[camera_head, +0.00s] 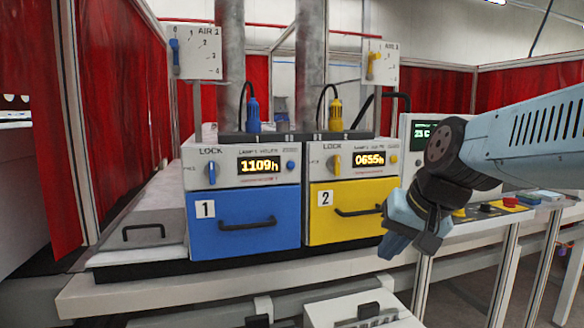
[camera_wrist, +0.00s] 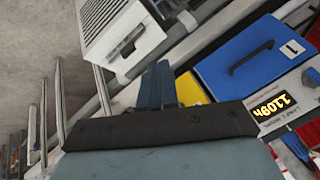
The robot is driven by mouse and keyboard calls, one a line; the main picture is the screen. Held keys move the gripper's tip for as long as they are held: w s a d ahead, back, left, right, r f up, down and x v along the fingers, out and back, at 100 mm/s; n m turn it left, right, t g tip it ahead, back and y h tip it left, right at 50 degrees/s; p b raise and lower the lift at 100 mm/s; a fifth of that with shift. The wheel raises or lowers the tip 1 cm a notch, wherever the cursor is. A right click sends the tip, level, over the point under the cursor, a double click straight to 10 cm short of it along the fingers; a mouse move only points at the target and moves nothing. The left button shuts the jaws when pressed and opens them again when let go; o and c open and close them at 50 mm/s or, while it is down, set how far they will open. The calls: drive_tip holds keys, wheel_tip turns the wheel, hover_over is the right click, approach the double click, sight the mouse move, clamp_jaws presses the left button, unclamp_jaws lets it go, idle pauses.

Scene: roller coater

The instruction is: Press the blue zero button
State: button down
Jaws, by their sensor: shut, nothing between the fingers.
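The small blue button (camera_head: 291,165) sits on the grey panel of unit 1, just right of its yellow display (camera_head: 258,166) reading 1109h and above the blue drawer (camera_head: 230,232). My gripper (camera_head: 393,246) points down in front of the yellow drawer (camera_head: 326,225), right of the blue button and lower than it, apart from it. Its blue fingers (camera_wrist: 160,84) are together and empty in the wrist view. That view also shows the blue drawer (camera_wrist: 225,75) and the display (camera_wrist: 274,105) upside down at the right; I cannot make out the button there.
Blue (camera_head: 212,172) and yellow (camera_head: 337,164) LOCK knobs flank the displays. Drawer handles (camera_head: 247,223) stick out. Lamp plugs and cables stand above. A control desk (camera_head: 480,220) with several buttons is at right. A white box (camera_head: 362,310) stands low in front.

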sight(291, 165)
drive_tip(key=w+a+r+m+y, duration=0.2)
drive_tip(key=w+a+m, duration=0.1)
drive_tip(key=w, duration=0.4)
drive_tip(key=w+a+r+m+t+y, duration=0.1)
drive_tip(key=w+a+r+m+y, duration=0.1)
drive_tip(key=w+a, duration=0.3)
drive_tip(key=w+a+r+m+y, duration=0.3)
drive_tip(key=w+a+r, duration=0.1)
drive_tip(key=w, duration=0.6)
drive_tip(key=shift+w+a+m+t+y, duration=0.3)
drive_tip(key=shift+w+a+t, duration=0.05)
drive_tip(key=shift+a+t, duration=0.05)
drive_tip(key=shift+w, duration=0.15)
drive_tip(key=shift+w+a, duration=0.4)
drive_tip(key=shift+w, duration=0.95)
drive_tip(key=shift+w+a, duration=0.45)
drive_tip(key=shift+w, duration=0.95)
drive_tip(key=shift+w+a, duration=0.4)
drive_tip(key=shift+w, duration=0.95)
drive_tip(key=shift+w+a, duration=0.2)
drive_tip(key=shift+w, duration=0.5)
drive_tip(key=shift+s, duration=0.1)
drive_tip(key=shift+s+d, duration=0.25)
drive_tip(key=shift+s, duration=0.45)
